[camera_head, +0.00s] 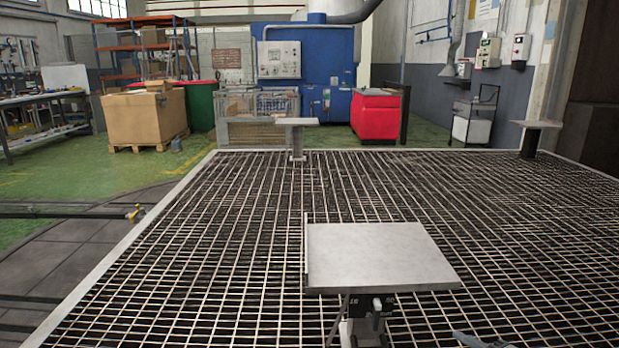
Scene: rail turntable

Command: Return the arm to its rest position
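Neither of my arms shows clearly, and I see no gripper fingers. A small grey pointed piece (482,340) is cut off by the bottom edge, right of centre. I cannot tell whether it is part of my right arm or a loose thing. No object is seen held.
A flat grey plate (378,256) on a dark stand (368,308) is close in front. The metal grating (220,255) spreads around it. Smaller plates on posts stand at the back (296,122) and far right (536,124). Boxes, a red bin (375,116) and blue machine (325,75) are beyond.

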